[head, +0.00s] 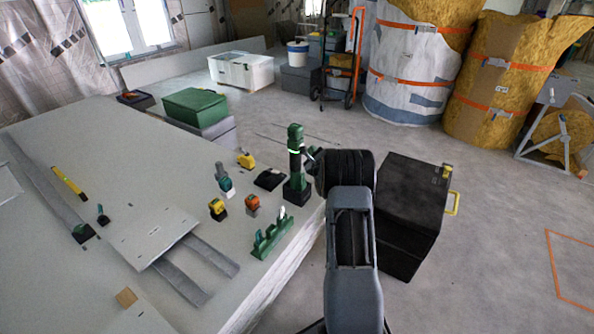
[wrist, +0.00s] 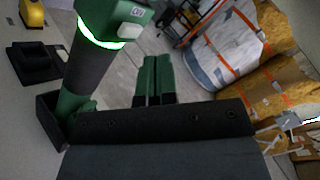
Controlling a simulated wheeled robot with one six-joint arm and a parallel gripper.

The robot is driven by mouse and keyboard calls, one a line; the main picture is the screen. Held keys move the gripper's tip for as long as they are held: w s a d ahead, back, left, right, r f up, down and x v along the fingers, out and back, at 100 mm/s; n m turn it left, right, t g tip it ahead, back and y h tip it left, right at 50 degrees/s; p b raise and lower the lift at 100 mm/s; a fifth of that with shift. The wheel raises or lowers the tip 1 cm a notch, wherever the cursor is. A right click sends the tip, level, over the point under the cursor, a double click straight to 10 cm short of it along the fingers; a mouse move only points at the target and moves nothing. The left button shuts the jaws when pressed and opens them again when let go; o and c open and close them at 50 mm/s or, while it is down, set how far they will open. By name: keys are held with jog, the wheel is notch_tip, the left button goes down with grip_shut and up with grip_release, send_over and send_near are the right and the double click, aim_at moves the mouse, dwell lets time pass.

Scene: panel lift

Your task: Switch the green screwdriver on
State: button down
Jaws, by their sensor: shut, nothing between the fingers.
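The green screwdriver (head: 295,141) stands upright in a dark holder (head: 297,193) at the table's right edge. In the wrist view the screwdriver (wrist: 88,68) fills the upper left, with a dark grip and a bright white-green ring (wrist: 100,40) around its upper body. A small pale block with lettering (wrist: 133,10) shows on its head. My gripper (wrist: 158,62) is shut and empty, its two green-dark fingers together to the right of the screwdriver and apart from it in the picture. In the head view my wrist hides part of the gripper (head: 312,158).
A black pad (head: 270,180), a yellow tool (head: 246,160), an orange-topped item (head: 252,204) and a green rack (head: 271,236) sit near the screwdriver on the table (head: 110,150). A black case (head: 412,205) stands on the floor at right.

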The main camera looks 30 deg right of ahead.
jog(key=shift+s+d, duration=0.35)
jog(key=shift+s, duration=0.35)
jog(key=shift+s+d, duration=0.4)
jog(key=shift+s, duration=0.35)
jog(key=shift+s+d, duration=0.35)
jog(key=shift+s, duration=0.35)
jog(key=s+a+r+n+g+y+p, duration=0.1)
jog(key=s+a+r+n+g+p, duration=0.15)
jog(key=a+r+n+p, duration=0.5)
jog(key=s+a+r+n+g+y+p, duration=0.1)
jog(key=s+a+r+n+g+p, duration=0.15)
jog(key=a+r+p, duration=0.6)
jog(key=s+a+r+n+g+y+p, duration=0.1)
jog(key=s+a+r+n+g+p, duration=0.2)
jog(key=r, duration=0.9)
jog(key=s+a+r+n+g+y+p, duration=0.1)
jog(key=s+a+r+n+g+p, duration=0.1)
jog(key=s+a+r+n+p, duration=0.2)
jog(key=s+a+r+n+g+y+p, duration=0.1)
jog(key=s+a+r+n+g+p, duration=0.1)
jog(key=s+a+r+n+p, duration=0.2)
jog(key=s+a+r+n+g+y+p, duration=0.1)
jog(key=s+a+r+n+p, duration=0.3)
jog(key=s+n, duration=0.5)
jog(key=s+a+g+p, duration=0.1)
jog(key=s, duration=0.5)
jog(key=shift+s+a+r+p, duration=0.15)
jog(key=shift+s+a+p, duration=0.05)
jog(key=shift+a+p, duration=0.15)
